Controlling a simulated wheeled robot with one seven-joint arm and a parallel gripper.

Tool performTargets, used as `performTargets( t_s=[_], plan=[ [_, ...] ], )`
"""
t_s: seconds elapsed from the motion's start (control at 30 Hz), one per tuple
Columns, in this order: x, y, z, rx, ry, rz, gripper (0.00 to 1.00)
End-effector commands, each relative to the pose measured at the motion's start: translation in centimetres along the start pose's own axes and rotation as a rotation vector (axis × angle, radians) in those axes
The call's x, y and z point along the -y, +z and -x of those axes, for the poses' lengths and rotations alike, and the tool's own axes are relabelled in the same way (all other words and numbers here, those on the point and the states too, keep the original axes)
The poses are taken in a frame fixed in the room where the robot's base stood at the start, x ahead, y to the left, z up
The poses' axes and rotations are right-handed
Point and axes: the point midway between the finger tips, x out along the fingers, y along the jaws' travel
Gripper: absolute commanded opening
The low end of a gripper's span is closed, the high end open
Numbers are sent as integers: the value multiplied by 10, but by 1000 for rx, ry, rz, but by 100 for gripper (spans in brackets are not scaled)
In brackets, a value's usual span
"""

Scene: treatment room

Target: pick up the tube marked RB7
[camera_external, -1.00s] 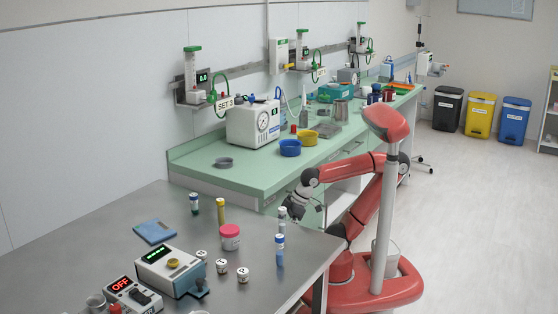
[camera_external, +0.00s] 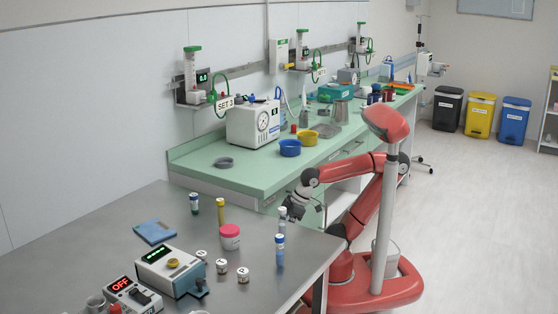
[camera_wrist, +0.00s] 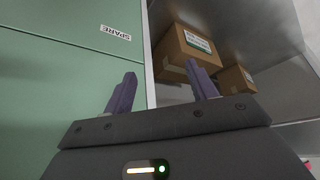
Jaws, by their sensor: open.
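Several upright tubes stand on the steel table: a dark tube with a white label (camera_external: 194,203), a yellow tube (camera_external: 221,215), a blue-and-white tube (camera_external: 280,250) near the right edge, and a grey tube with a pale top (camera_external: 282,218) behind it. Their markings are too small to read, so I cannot tell which is RB7. My gripper (camera_external: 291,210) is beside the table's right edge, close to the grey tube. In the wrist view my gripper (camera_wrist: 160,90) is open and empty, with its two purple fingers apart. No tube shows there.
On the steel table (camera_external: 120,218) are a pink-lidded jar (camera_external: 230,237), small labelled pots (camera_external: 243,274), a blue pad (camera_external: 154,232) and a device with a green display (camera_external: 170,268). A green counter (camera_external: 240,178) lies behind. The wrist view shows a SPARE-labelled cabinet (camera_wrist: 60,75) and cardboard boxes (camera_wrist: 186,50).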

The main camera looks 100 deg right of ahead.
Motion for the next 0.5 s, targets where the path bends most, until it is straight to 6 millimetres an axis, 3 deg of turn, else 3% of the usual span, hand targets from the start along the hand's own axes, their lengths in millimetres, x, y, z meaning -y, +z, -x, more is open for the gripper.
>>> performTargets(
  t_s=[0.33, 0.43, 0.5],
  plan=[
    [0, -3, 4, -2, 0, 0, 50],
    [0, -15, 25, -7, 0, 0, 50],
    [0, -30, 52, -10, 0, 0, 50]
  ],
)
